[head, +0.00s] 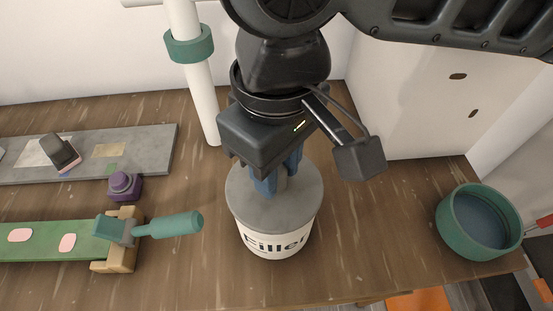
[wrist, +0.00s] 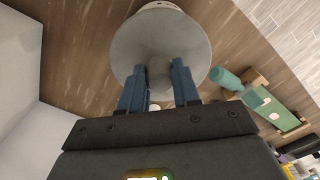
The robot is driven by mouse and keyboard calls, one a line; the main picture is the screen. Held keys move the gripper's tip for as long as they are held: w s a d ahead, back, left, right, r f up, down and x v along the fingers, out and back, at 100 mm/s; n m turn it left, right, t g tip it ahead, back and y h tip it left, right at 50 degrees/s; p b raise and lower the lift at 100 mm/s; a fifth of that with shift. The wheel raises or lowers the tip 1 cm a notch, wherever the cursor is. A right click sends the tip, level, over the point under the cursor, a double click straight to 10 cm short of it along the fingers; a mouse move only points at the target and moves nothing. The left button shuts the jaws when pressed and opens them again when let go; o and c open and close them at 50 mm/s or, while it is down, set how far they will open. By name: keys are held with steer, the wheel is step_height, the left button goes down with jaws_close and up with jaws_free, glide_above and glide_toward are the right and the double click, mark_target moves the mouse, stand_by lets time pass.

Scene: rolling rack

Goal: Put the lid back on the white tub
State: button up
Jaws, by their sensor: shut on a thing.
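The white tub (head: 275,242), labelled "Filler", stands upright on the wooden bench. The round grey lid (head: 305,203) covers its top and looks level and lined up with the rim; I cannot tell whether it is fully seated. My gripper (head: 277,184) points down over the lid, its blue fingers shut on the lid's knob. In the wrist view, the grey knob (wrist: 159,72) sits between the two fingers, with the lid (wrist: 135,40) spread out beyond them. A sliver of the tub (wrist: 160,5) shows past the lid's edge. The tub's far side is hidden.
A green board (head: 50,240) with a wooden clamp and teal handle (head: 170,226) lies left. A purple knob-like object (head: 124,185) and a grey slab (head: 140,148) are behind it. A white post (head: 203,95) rises behind the tub. A teal bowl (head: 480,222) sits right.

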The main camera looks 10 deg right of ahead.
steer(key=o, duration=1.1)
steer(key=shift+o, duration=0.3)
steer(key=o, duration=0.4)
steer(key=shift+o, duration=0.2)
steer(key=shift+r, duration=0.15)
steer(key=shift+r+p, duration=2.3)
steer(key=shift+p, duration=0.1)
steer(key=shift+r, duration=1.05)
steer(key=shift+c, duration=0.5)
